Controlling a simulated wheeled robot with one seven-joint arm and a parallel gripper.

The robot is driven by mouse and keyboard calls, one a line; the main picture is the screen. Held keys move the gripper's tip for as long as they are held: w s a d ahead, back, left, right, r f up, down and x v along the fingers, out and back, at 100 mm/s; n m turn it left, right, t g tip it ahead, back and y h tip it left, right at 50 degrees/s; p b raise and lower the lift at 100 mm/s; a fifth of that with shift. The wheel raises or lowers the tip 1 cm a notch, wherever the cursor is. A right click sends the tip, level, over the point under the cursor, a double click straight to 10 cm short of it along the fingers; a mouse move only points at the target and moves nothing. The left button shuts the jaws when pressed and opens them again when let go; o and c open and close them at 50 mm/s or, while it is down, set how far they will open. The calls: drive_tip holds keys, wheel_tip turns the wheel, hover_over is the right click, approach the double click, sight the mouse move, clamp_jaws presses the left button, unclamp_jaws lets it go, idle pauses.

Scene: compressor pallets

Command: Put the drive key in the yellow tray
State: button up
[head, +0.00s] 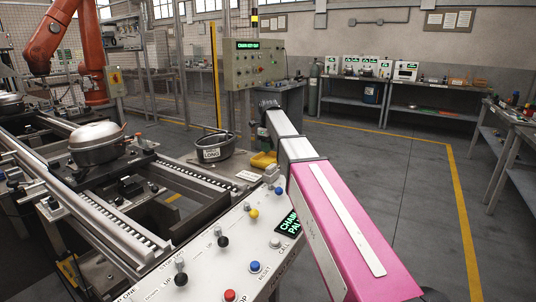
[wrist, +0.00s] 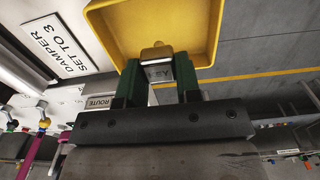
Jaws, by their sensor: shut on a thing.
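The yellow tray (head: 262,160) sits at the far right end of the console in the head view, partly hidden by my arm. It fills the top of the wrist view, its inside and rim (wrist: 213,40) showing beyond my fingers. My gripper (wrist: 158,63) has green fingers, shut on the drive key (wrist: 159,73), a small grey block with a "KEY" label that shows upside down. The key overlaps the tray's edge in the wrist view; I cannot tell whether it touches the tray. In the head view my arm's far end hides the key.
A dark round tub (head: 212,148) stands left of the tray. The white console (head: 205,262) carries several levers and buttons. A control box (head: 254,62) stands behind. The floor at right is clear.

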drive_tip(key=shift+f, duration=1.55)
drive_tip(key=shift+f, duration=0.15)
drive_tip(key=o, duration=0.9)
wheel_tip(320, 180, up, 12)
drive_tip(key=shift+r, duration=0.15)
